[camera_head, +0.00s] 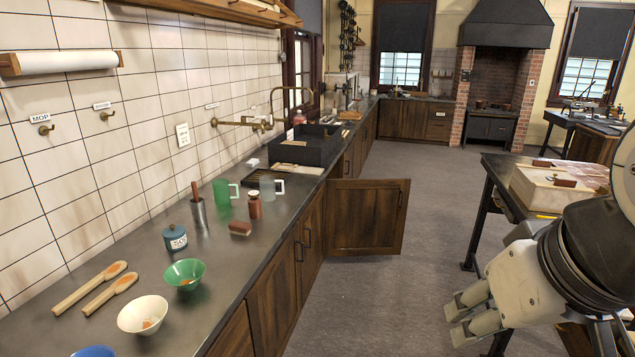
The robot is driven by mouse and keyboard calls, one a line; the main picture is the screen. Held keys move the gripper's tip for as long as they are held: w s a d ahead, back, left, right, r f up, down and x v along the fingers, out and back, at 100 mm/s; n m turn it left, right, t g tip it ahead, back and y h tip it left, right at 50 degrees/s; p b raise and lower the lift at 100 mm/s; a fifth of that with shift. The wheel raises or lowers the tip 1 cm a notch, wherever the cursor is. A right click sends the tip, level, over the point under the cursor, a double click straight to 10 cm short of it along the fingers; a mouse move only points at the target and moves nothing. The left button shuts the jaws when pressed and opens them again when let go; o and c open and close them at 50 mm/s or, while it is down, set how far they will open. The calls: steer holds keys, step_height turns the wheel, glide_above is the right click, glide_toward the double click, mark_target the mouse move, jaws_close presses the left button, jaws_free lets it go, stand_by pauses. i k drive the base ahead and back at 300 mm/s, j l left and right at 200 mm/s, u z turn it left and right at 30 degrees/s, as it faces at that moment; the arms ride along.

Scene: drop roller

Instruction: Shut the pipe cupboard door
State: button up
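A dark wooden cupboard door (365,217) under the counter stands open. It juts out to the right from the cupboard front, across the floor, near the sink. I take it to be the pipe cupboard door; no label on it can be read. The inside of the cupboard is hidden behind it. My gripper (460,320) is at the lower right, in front of the door and to its right, apart from it. Its two fingers point to the left and lie close together in this view; nothing shows between them.
The counter (250,262) on the left holds bowls, wooden spoons, mugs, a canister and a black sink (300,150). Other cupboard doors (272,297) are shut. A workbench (500,170) with a wooden box (545,188) stands right. The grey floor (430,180) between is clear.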

mark_target(364, 217)
steer(key=i+l+z, duration=0.1)
steer(key=i+z, duration=0.25)
steer(key=i, duration=0.55)
steer(key=i+j+z, duration=0.15)
steer(key=i+z, duration=0.15)
steer(key=i, duration=0.65)
steer(key=i+u, duration=0.25)
steer(key=i+l+u, duration=0.15)
steer(key=i+u, duration=0.15)
steer(key=i+j+z, duration=0.25)
steer(key=i, duration=0.3)
steer(key=i+j+z, duration=0.25)
steer(key=i, duration=0.25)
steer(key=l, duration=0.1)
